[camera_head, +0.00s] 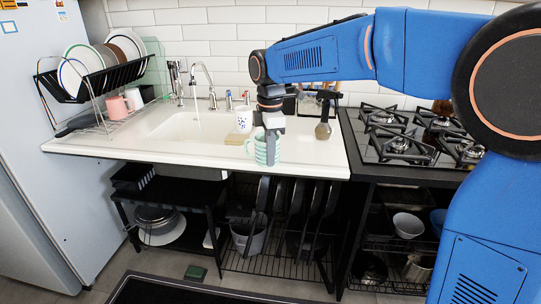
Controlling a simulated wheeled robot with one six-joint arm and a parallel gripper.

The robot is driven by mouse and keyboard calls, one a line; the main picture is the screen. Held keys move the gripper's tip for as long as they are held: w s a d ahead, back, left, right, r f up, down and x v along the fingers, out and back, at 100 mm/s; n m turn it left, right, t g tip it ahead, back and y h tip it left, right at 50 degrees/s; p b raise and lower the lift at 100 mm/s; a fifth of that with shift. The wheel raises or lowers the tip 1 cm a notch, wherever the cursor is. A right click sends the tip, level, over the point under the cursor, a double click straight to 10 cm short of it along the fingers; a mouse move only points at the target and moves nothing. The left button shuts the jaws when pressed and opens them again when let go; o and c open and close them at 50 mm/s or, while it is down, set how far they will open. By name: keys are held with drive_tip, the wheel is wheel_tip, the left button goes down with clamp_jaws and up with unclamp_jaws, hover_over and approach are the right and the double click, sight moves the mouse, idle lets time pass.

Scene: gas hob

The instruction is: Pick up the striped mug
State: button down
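The striped mug (259,152) is pale with green bands and has its handle on the left. It appears upright at the front edge of the white counter (310,160), right of the sink. My gripper (271,150) points down at it from above, with a grey finger overlapping the right part of the mug. The other finger cannot be made out, so I cannot tell whether the gripper is open or closed on the mug. I also cannot tell whether the mug rests on the counter.
A spotted white mug (244,119) stands behind, to the left. A dark spray bottle (323,128) stands to the right, before the gas hob (400,140). The sink (190,125) and a dish rack (95,85) with plates are to the left. Open shelves with pans lie below.

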drive_tip(key=shift+s+f, duration=0.1)
drive_tip(key=shift+f, duration=0.1)
drive_tip(key=c, duration=1.9)
unclamp_jaws()
drive_tip(key=shift+r, duration=0.1)
drive_tip(key=shift+s+r, duration=0.1)
drive_tip(key=shift+r, duration=8.6)
drive_tip(key=shift+o, duration=0.4)
